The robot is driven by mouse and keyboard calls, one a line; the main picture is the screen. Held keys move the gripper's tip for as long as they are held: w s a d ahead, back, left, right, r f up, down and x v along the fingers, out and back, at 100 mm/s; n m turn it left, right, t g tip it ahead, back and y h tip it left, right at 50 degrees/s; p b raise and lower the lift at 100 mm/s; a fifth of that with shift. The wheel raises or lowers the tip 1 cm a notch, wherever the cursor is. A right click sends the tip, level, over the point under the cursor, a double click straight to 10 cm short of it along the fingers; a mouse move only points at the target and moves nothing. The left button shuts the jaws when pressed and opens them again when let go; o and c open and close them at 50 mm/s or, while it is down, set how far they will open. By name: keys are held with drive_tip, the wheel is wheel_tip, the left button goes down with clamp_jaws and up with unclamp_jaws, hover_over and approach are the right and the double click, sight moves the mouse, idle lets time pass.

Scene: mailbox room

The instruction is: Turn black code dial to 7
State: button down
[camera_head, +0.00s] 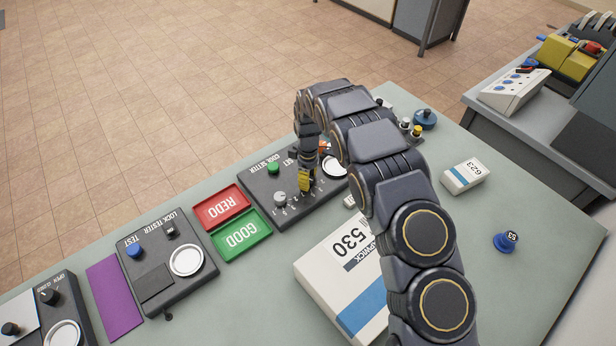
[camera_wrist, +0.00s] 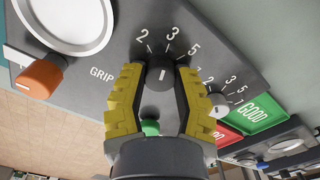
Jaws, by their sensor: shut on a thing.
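The black code dial (camera_wrist: 161,74) is on the dark panel in the wrist view, with a short white mark on its face. In the head view my gripper (camera_head: 306,180) is down on the code setter panel (camera_head: 262,208), hiding the black dial there.
A light grey dial (camera_head: 280,198) and a green button (camera_head: 273,168) are close to my gripper. An orange knob (camera_wrist: 41,77) is at left in the wrist view. Red (camera_head: 222,207) and green (camera_head: 242,236) trays lie beside the panel; a white box (camera_head: 325,270) is in front.

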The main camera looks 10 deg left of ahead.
drive_tip(key=m, duration=0.4)
drive_tip(key=shift+m, duration=0.4)
drive_tip(key=m, duration=0.3)
drive_tip(key=shift+m, duration=0.3)
drive_tip(key=m, duration=0.7)
drive_tip(key=shift+f, duration=0.1)
drive_tip(key=c, duration=0.7)
unclamp_jaws()
